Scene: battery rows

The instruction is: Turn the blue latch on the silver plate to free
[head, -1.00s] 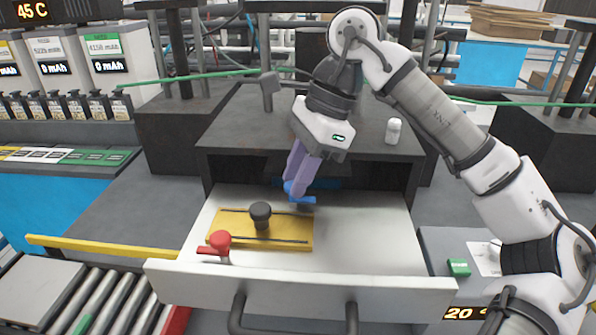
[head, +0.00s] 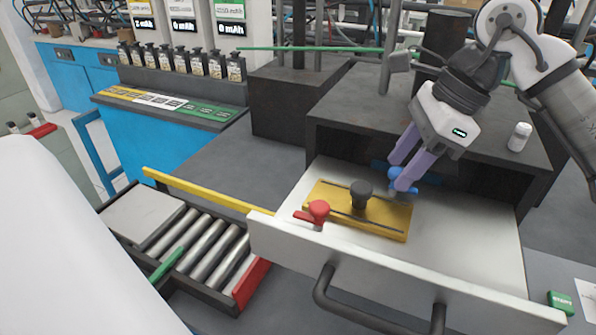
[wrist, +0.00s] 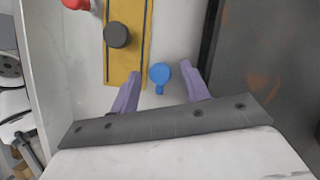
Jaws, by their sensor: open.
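The blue latch (head: 397,172) is a round knob with a short lever, at the back of the open drawer. In the wrist view the latch (wrist: 160,73) lies between my two fingers, its lever pointing down the picture towards my palm. My gripper (head: 402,176) is open, with its purple fingers spread around the knob. In the wrist view a gap shows on both sides of the latch, so the fingers do not visibly grip it. I cannot clearly tell a silver plate from the pale drawer floor; my fingers partly cover that spot.
A yellow plate (head: 385,224) with a black knob (head: 361,194) lies beside the latch. A red latch (head: 318,210) is at its left end. The drawer's front wall (head: 390,272) and the dark cabinet (head: 340,118) border the space. A white bottle (head: 519,137) stands on top.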

